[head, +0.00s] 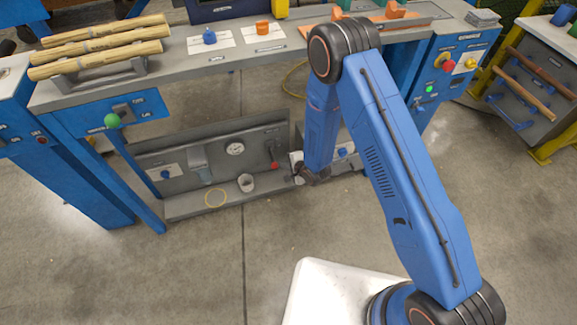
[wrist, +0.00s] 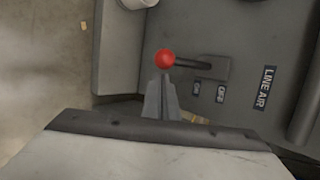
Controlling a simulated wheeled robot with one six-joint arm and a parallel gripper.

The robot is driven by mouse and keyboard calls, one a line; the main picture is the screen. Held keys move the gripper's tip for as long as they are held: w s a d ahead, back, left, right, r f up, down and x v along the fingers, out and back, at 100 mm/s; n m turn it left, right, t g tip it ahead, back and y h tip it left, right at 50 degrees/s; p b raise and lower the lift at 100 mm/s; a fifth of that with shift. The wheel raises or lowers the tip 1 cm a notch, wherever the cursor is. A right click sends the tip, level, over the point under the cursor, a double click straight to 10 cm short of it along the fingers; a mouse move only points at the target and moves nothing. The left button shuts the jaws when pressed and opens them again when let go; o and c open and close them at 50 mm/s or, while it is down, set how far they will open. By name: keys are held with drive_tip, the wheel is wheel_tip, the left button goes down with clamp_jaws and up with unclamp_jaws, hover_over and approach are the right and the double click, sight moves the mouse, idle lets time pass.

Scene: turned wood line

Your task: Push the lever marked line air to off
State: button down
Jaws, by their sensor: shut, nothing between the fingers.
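The line air lever is a dark bar with a red ball knob (wrist: 165,59) at its left end in the wrist view. Its bar runs right to a grey mount (wrist: 216,68) on a grey panel. The "LINE AIR" label (wrist: 264,88) is right of the mount. Two small labels sit below the bar; the right one seems to read OFF, the left one ON. In the head view the knob (head: 274,165) hangs at the bar's lower end. My gripper (wrist: 164,80) is shut and empty, its tips close beside the knob; I cannot tell whether they touch.
A gauge (head: 235,149) and a blue knob (head: 164,173) are left of the lever. The workbench (head: 185,65) overhangs the panel. The floor in front is clear.

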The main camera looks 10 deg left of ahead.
drive_tip(key=shift+x, duration=0.8)
drive_tip(key=shift+r, duration=0.15)
drive_tip(key=shift+s+r+g+h, duration=0.1)
drive_tip(key=shift+r+g+h, duration=0.1)
drive_tip(key=shift+g+h, duration=0.1)
